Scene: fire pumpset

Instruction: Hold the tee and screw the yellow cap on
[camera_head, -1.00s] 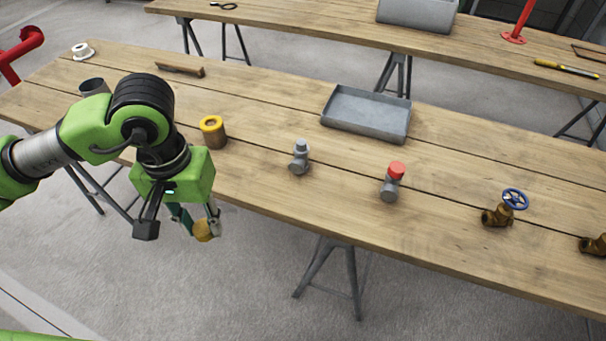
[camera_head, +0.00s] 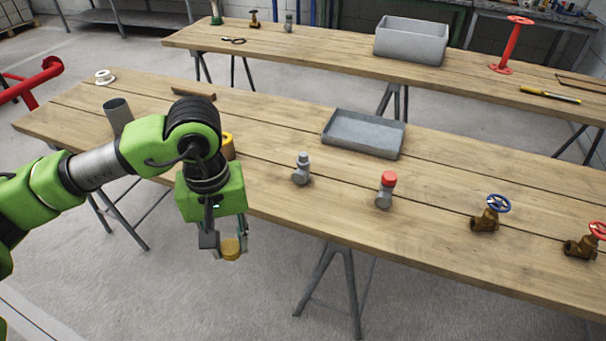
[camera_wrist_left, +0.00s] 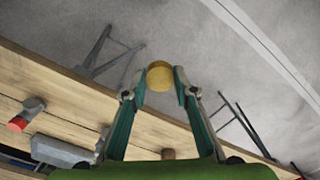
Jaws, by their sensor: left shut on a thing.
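My left gripper (camera_head: 228,246) is shut on the yellow cap (camera_head: 231,249), in front of the near table's front edge. In the left wrist view the cap (camera_wrist_left: 160,76) sits between the two fingertips. A grey tee (camera_head: 301,170) with a grey top stands on the near table, right of the gripper and apart from it. A second grey tee (camera_head: 384,192) with a red cap (camera_head: 389,178) on top stands further right; it also shows at the left of the left wrist view (camera_wrist_left: 32,107). My right gripper is not in view.
A grey tray (camera_head: 364,134) lies behind the tees. Brass valves with a blue wheel (camera_head: 498,204) and a red wheel (camera_head: 598,229) stand at the right. A grey pipe piece (camera_head: 118,117) and a yellow-topped cylinder (camera_head: 228,147), partly hidden by my arm, are at the left.

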